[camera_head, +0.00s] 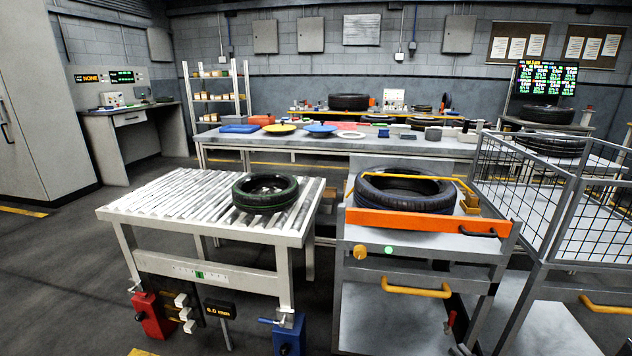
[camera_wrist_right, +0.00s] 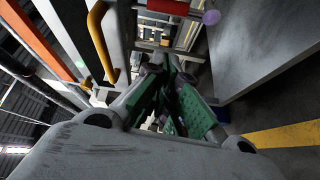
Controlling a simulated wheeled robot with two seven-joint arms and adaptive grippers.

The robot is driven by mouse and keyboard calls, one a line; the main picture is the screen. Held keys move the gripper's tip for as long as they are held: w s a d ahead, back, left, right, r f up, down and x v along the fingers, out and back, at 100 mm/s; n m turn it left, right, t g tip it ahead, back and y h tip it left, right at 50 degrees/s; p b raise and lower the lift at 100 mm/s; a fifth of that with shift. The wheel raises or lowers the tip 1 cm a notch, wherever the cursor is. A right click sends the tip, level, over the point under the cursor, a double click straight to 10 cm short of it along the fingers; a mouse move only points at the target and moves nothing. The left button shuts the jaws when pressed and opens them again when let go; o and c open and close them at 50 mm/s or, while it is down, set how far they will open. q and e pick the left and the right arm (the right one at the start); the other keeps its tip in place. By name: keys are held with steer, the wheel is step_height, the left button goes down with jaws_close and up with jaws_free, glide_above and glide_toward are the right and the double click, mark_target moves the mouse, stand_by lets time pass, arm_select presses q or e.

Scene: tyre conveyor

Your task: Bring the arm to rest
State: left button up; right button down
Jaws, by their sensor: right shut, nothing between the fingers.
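My right gripper (camera_wrist_right: 172,75) shows in the right wrist view, with its green-padded fingers together and nothing visible between them. It hangs in free space, apart from the orange and grey structure at the upper left of that view. Neither of my grippers can be made out in the head view, and my left gripper is not seen. A tyre with a green line (camera_head: 265,192) lies flat on the roller conveyor (camera_head: 150,203). Another black tyre (camera_head: 405,191) lies on the grey cart behind an orange bar (camera_head: 428,222).
A wire-mesh cage (camera_head: 513,180) stands at the right, close to the cart's yellow handle (camera_head: 416,288). A long table (camera_head: 400,147) with coloured plates and boxes runs behind. A grey cabinet (camera_head: 40,100) stands at the far left. The floor at the left front is clear.

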steer(key=d+f+m+g+h, duration=0.55)
steer(key=d+m+h, duration=0.2)
steer(key=m, duration=0.25)
steer(key=s+a+r+m+g+y, duration=0.25)
steer(key=s+a, duration=0.25)
steer(key=a, duration=0.6)
steer(key=s+a+r+m+g+y, duration=0.1)
steer(key=s+a+r+m, duration=0.2)
steer(key=a, duration=0.9)
steer(key=s+a+r+m+g+y, duration=0.1)
steer(key=s+a+r+g, duration=0.15)
steer(key=s+a, duration=0.6)
arm_select(q)
steer(key=shift+p, duration=0.45)
arm_select(e)
steer(key=s+a+f+m+g+y, duration=0.1)
steer(key=s+a+f, duration=0.2)
steer(key=s+a, duration=0.2)
steer(key=shift+a, duration=1.1)
arm_select(q)
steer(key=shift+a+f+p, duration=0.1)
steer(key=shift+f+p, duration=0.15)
steer(key=shift+p, duration=0.15)
arm_select(e)
steer(key=shift+f, duration=0.15)
